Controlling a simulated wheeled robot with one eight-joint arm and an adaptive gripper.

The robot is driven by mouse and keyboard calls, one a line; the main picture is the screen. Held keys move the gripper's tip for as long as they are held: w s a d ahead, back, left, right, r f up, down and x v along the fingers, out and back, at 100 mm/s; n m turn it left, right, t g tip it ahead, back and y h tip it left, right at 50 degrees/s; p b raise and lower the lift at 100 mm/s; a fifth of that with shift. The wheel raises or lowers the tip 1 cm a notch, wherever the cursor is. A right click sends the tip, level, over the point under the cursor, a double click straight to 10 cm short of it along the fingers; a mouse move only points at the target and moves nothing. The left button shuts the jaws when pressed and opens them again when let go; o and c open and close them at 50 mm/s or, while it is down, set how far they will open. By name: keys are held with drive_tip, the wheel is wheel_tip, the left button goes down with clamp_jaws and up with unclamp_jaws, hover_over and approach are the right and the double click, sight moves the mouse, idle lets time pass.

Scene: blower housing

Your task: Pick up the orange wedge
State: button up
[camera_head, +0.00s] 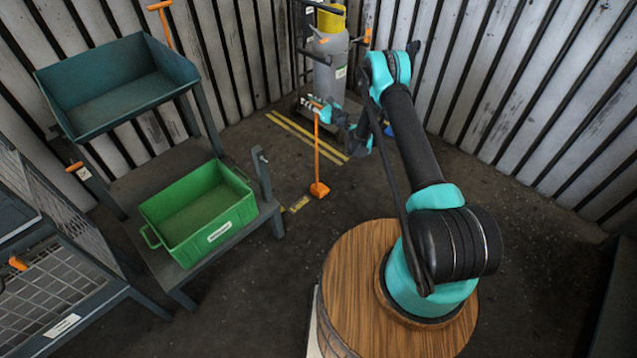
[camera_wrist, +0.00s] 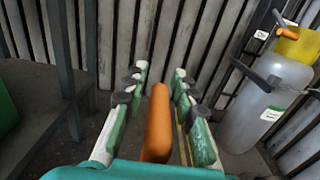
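The orange wedge (camera_head: 319,189) rests on the floor in the head view, with a thin upright orange shaft and a short handle at its top. My gripper (camera_head: 318,110) is at the upper end of this shaft, well above the wedge foot. In the wrist view an orange bar (camera_wrist: 158,122), seemingly the handle, lies between the fingers of my gripper (camera_wrist: 159,80). Gaps show on both sides of the bar, so the fingers are open around it and do not grip it. The wedge foot is hidden in the wrist view.
A grey cylinder with a yellow top (camera_head: 330,60) stands just behind my gripper and is at right in the wrist view (camera_wrist: 245,110). A green bin (camera_head: 205,230) sits on a low bench at left. A dark teal tray (camera_head: 115,98) is above. Floor right of the wedge is clear.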

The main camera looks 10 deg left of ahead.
clamp_jaws()
drive_tip(key=shift+r, duration=0.1)
idle(0.5)
